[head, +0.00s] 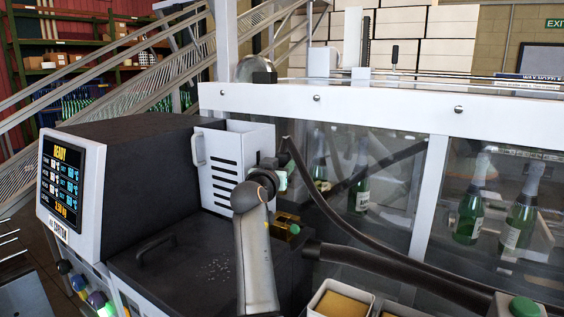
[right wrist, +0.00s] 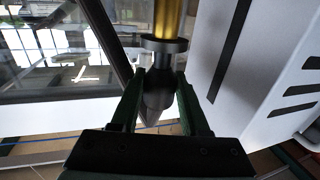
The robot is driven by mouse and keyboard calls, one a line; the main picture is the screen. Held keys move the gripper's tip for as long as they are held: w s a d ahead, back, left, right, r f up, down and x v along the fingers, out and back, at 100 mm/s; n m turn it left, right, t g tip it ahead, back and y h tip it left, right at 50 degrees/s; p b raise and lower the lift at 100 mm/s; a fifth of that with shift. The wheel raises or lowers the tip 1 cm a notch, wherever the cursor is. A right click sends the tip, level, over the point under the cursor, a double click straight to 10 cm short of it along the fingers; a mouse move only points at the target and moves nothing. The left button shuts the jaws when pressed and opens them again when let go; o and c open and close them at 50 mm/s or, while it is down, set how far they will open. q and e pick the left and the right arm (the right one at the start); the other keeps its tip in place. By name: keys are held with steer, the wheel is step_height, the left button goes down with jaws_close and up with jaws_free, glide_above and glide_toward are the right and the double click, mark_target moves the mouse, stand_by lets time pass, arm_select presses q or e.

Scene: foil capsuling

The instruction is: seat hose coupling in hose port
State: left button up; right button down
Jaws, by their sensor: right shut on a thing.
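My right gripper (head: 280,178) is at the front right of the white slotted box on the dark machine. In the right wrist view its two green fingers (right wrist: 160,105) are shut on the hose coupling (right wrist: 158,92), a dark tapered body. A dark collar and a brass-coloured cylinder (right wrist: 168,18) lie just beyond it, in line with it. I cannot tell whether that cylinder belongs to the coupling or the port. In the head view, a dark hose (head: 325,208) runs from beside the gripper to the lower right. The hose port cannot be made out for certain. My left gripper is not in view.
The white slotted box (head: 235,170) stands close left of the gripper. A brass block (head: 284,226) and a second thick hose (head: 360,262) are below right. A clear-panelled enclosure with green bottles (head: 470,212) is behind. A display (head: 70,180) reads READY.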

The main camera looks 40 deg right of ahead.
mark_target(282, 194)
steer(key=shift+s+a, duration=0.15)
steer(key=shift+a, duration=0.05)
steer(key=shift+f, duration=0.25)
steer(key=shift+f+b, duration=2.35)
steer(key=shift+f, duration=0.3)
steer(key=shift+f+b, duration=0.7)
steer(key=shift+b, duration=0.05)
steer(key=shift+r, duration=0.3)
stand_by(0.5)
stand_by(1.2)
steer(key=shift+f+b, duration=0.35)
